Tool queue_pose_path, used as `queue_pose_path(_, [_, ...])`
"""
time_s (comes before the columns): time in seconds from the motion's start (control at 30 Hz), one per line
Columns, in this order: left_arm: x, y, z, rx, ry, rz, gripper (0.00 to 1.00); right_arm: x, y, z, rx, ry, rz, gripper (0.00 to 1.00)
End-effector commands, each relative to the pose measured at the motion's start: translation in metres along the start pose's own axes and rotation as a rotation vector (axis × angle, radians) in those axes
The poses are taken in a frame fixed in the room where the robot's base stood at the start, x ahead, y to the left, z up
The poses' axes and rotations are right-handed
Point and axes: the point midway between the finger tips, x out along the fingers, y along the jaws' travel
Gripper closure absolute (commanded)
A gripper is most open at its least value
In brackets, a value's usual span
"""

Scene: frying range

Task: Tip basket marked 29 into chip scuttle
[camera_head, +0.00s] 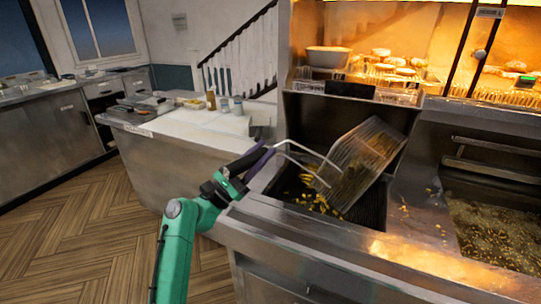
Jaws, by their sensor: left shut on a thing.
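My left gripper (246,166) is shut on the purple handle grip of a wire fry basket (371,153). The basket is tilted steeply over the chip scuttle (373,205), a dark recessed bin in the steel counter. Golden chips (316,200) lie in the scuttle below the basket's lower left end, and some chips still show inside the basket through the mesh. No number can be read on the basket. My right gripper is not in view.
A fryer vat (495,232) with bubbling oil is at the right, with loose chips on the steel between. A heated shelf with food (394,71) stands behind. A white counter (195,122) with bottles is at the left.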

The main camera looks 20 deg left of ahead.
Motion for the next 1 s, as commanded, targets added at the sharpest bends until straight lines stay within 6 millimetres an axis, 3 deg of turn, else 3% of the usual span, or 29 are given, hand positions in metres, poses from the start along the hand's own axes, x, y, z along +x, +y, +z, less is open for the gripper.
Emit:
queue_pose_path(0.3, [-0.029, 0.007, -0.039, -0.169, -0.002, 0.123, 1.00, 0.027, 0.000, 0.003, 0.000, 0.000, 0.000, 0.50])
queue_pose_path(0.6, [-0.050, 0.015, -0.068, -0.307, -0.001, 0.222, 1.00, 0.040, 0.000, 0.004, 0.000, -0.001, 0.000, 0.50])
queue_pose_path(1.0, [-0.053, 0.018, -0.073, -0.336, -0.001, 0.243, 1.00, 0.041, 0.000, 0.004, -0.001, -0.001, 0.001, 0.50])
